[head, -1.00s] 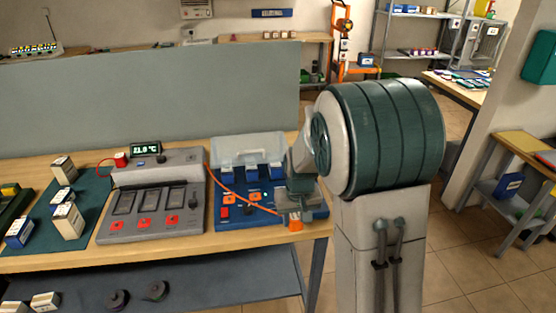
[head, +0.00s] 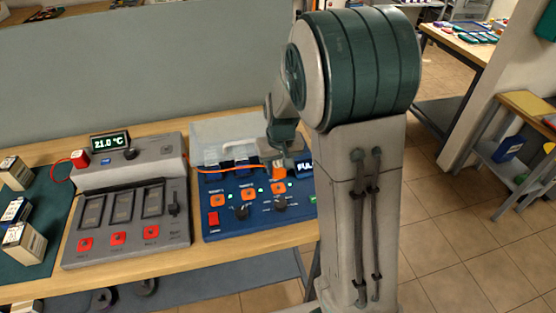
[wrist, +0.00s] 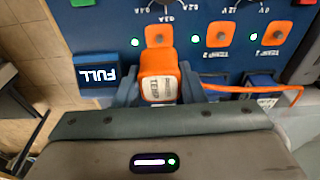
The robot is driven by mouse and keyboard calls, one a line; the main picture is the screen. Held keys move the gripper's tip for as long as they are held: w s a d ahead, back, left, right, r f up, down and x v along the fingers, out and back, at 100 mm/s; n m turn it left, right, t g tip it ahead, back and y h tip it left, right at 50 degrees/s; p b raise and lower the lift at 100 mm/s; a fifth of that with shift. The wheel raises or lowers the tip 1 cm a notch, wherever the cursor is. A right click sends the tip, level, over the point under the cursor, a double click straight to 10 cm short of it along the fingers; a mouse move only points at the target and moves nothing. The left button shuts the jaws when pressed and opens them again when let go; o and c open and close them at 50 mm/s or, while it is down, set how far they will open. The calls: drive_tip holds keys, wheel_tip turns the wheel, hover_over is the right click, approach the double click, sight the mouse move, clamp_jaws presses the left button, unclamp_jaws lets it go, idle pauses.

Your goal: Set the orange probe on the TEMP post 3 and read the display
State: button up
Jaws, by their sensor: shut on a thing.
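My gripper (head: 280,165) is shut on the orange probe (wrist: 158,64), whose white label reads TEMP; the jaws (wrist: 158,90) flank it in the wrist view. The probe's tip is close to the third orange post plate (wrist: 160,34), taken as TEMP post 3, which also shows in the head view (head: 278,188). I cannot tell whether they touch. The plates marked TEMP 2 (wrist: 220,35) and TEMP 1 (wrist: 275,33) are beside it, uncovered. The display (head: 110,142) on the grey instrument reads 21.0 °C.
The blue panel (head: 225,226) has knobs, green lights and a red switch. An orange cable (head: 228,177) runs toward the probe. Small boxes stand on the green mat (head: 50,245) at left.

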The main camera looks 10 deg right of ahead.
sight(278, 185)
drive_tip(key=shift+f+b, duration=1.6)
drive_tip(key=shift+f, duration=0.9)
drive_tip(key=shift+f+b, duration=0.65)
drive_tip(key=shift+b, duration=0.05)
drive_tip(key=o, duration=0.8)
drive_tip(key=shift+s+r+p, duration=0.25)
drive_tip(key=shift+r+p, duration=0.95)
drive_tip(key=shift+r, duration=0.5)
drive_tip(key=shift+s+r+p, duration=0.25)
drive_tip(key=shift+r+p, duration=0.95)
drive_tip(key=shift+r, duration=0.55)
drive_tip(key=shift+s+r+p, duration=0.25)
drive_tip(key=shift+r+p, duration=0.95)
drive_tip(key=shift+r, duration=0.5)
drive_tip(key=shift+s+r, duration=0.1)
drive_tip(key=shift+r, duration=0.25)
